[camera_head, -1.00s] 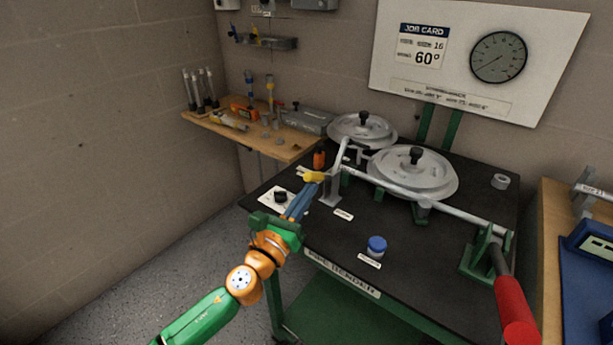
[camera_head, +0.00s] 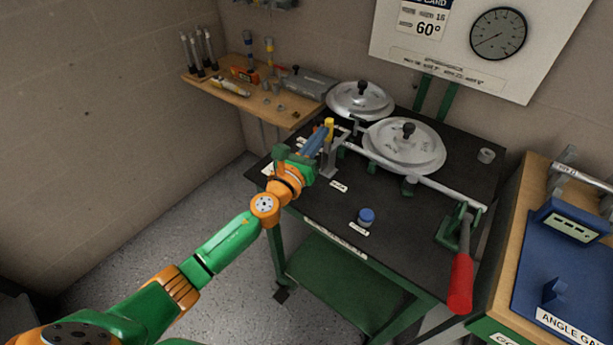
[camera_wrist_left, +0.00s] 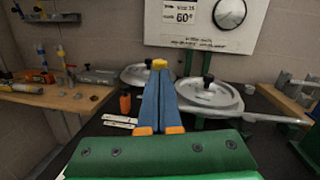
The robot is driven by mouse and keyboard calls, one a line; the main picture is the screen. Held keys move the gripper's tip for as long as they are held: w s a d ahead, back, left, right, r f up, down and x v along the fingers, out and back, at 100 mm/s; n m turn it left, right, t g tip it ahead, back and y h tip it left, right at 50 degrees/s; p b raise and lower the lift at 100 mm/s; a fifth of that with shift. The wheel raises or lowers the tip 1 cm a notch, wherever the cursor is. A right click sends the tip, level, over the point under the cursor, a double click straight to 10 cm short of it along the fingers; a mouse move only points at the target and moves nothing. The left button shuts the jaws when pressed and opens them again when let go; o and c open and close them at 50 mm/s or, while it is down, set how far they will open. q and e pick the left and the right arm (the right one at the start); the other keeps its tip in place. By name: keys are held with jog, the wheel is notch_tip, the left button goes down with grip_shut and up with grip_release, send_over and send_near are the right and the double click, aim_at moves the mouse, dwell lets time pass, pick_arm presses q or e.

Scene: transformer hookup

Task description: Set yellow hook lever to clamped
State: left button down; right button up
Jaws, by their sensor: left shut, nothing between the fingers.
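The yellow hook lever (camera_head: 329,126) stands roughly upright on the grey bracket at the left end of the pipe on the black bench. Its yellow tip (camera_wrist_left: 159,64) also shows in the left wrist view, just beyond my fingertips. My left gripper (camera_head: 323,133) is shut and empty, its blue fingers pressed together right against or very close to the lever. In the wrist view the fingers (camera_wrist_left: 160,76) hide most of the lever, so I cannot tell whether they touch. My right gripper is not in view.
Two round silver formers (camera_head: 405,146) with black knobs sit behind the pipe (camera_head: 435,183). A red-handled lever (camera_head: 461,283) is at the right. A wooden shelf (camera_head: 262,108) with tools is at the left.

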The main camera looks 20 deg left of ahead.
pick_arm(q)
jog(key=shift+w+d+r, duration=0.2)
jog(key=shift+w+r, duration=0.1)
jog(key=shift+w, duration=0.2)
jog(key=shift+r, duration=0.1)
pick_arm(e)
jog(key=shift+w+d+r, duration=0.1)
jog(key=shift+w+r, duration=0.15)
pick_arm(q)
jog(key=shift+r, duration=0.15)
jog(key=shift+a+r, duration=0.1)
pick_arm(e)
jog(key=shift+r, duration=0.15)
